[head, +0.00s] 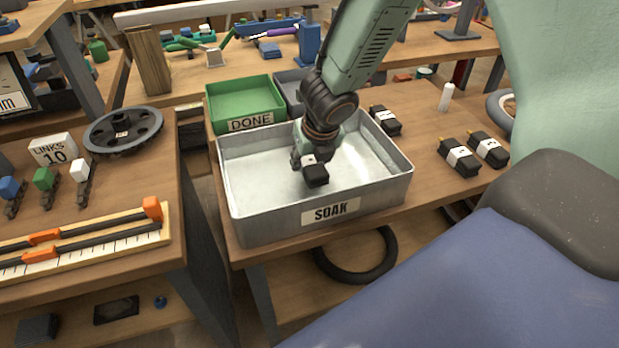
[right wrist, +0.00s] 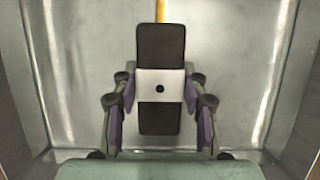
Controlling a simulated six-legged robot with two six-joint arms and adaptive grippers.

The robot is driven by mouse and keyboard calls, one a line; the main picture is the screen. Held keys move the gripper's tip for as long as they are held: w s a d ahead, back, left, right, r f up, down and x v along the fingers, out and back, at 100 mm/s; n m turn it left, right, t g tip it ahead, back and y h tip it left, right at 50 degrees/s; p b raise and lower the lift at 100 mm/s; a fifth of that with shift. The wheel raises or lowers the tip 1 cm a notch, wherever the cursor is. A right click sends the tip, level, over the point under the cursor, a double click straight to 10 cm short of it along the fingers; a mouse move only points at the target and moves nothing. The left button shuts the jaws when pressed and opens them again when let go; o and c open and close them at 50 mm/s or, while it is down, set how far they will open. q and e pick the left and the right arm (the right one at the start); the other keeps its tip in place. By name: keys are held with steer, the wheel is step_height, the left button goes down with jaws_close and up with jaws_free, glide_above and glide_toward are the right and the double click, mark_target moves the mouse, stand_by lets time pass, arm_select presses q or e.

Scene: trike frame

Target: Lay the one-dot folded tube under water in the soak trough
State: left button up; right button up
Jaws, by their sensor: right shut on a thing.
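The one-dot folded tube (head: 316,177) is a black bundle with a white band; a single black dot on the band shows in the right wrist view (right wrist: 160,50). My right gripper (head: 308,164) is shut on it across the band, with a finger on each side in the right wrist view (right wrist: 160,98). It holds the tube inside the walls of the grey metal soak trough (head: 266,224), which is labelled SOAK. I cannot tell whether the tube touches the bottom or where the water surface lies. My left gripper is not in view.
A green DONE bin (head: 226,106) stands behind the trough. Three more banded black tubes lie to the right: one by the trough's back corner (head: 385,120), two farther off (head: 459,157) (head: 489,148). A white bottle (head: 446,97) stands behind them. A left bench holds a chainring (head: 124,132).

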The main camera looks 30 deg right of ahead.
steer(key=shift+s+a+f+b, duration=0.15)
steer(key=shift+s+f+b, duration=0.1)
steer(key=shift+f+b, duration=0.25)
steer(key=shift+s+b+x, duration=0.2)
steer(key=shift+b+x, duration=0.6)
steer(key=shift+x, duration=0.25)
steer(key=shift+f, duration=0.4)
steer(key=shift+s+a+r, duration=0.1)
steer(key=shift+r, duration=0.15)
steer(key=shift+f, duration=0.1)
steer(key=o, duration=0.8)
steer(key=shift+f+b, duration=0.15)
steer(key=shift+b, duration=0.15)
steer(key=o, duration=0.4)
steer(key=shift+o, duration=0.2)
